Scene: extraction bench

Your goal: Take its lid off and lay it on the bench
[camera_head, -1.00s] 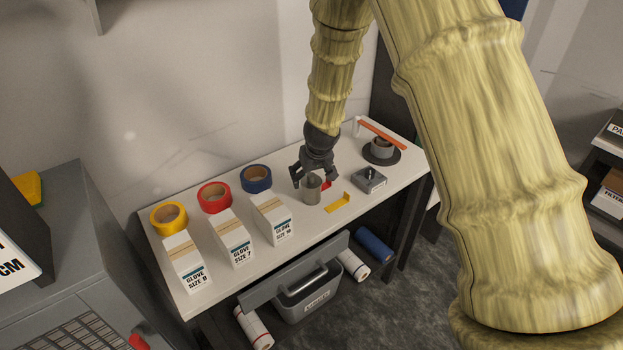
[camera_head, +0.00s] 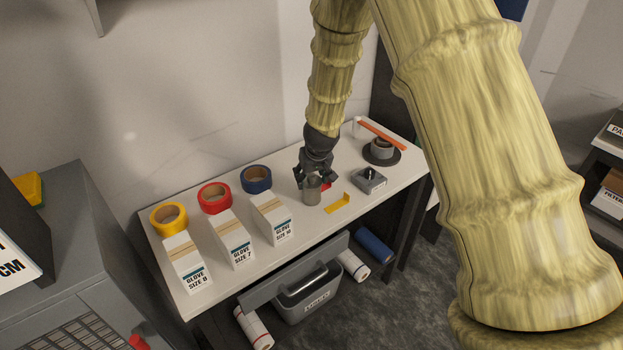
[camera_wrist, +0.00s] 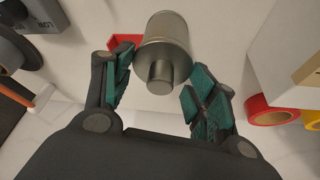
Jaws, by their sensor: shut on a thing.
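A small grey metal canister (camera_head: 312,196) stands upright on the white bench (camera_head: 300,248). In the wrist view, the canister (camera_wrist: 166,28) shows its lid (camera_wrist: 160,72) with a round knob facing me. My gripper (camera_head: 315,182) points down over the canister in the head view, with its fingers around the top. In the wrist view, my gripper (camera_wrist: 158,84) has one finger on each side of the lid and is shut on it. The exact finger contact is hard to see. The lid looks seated on the canister.
A yellow bracket (camera_head: 338,204) and a grey block with a black knob (camera_head: 369,180) lie to the right. Tape rolls, including a blue one (camera_head: 256,178), and white glove boxes (camera_head: 271,218) stand to the left. Bare bench lies along the front edge.

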